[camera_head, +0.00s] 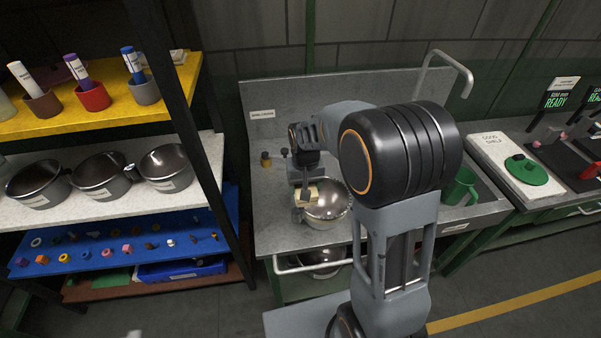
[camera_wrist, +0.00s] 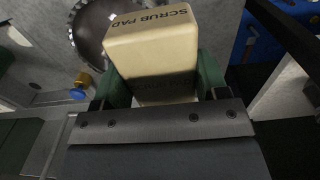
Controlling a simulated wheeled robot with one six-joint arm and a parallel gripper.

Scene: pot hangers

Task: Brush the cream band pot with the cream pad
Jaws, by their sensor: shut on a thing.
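My gripper (camera_head: 304,192) is shut on the cream pad (camera_wrist: 152,45), a block marked "SCRUB PAD". In the head view the pad (camera_head: 311,194) is at the left side of a round metal pot (camera_head: 328,207) on the grey counter. In the wrist view part of the pot (camera_wrist: 93,24) shows behind the pad at the upper left. I cannot tell whether the pad touches the pot. A cream band cannot be made out on this pot. My arm hides part of the counter to the right.
A green mug (camera_head: 460,187) is in the sink area at right. Several metal pots (camera_head: 100,177) stand on the white shelf at left. A curved faucet (camera_head: 448,68) rises at the back.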

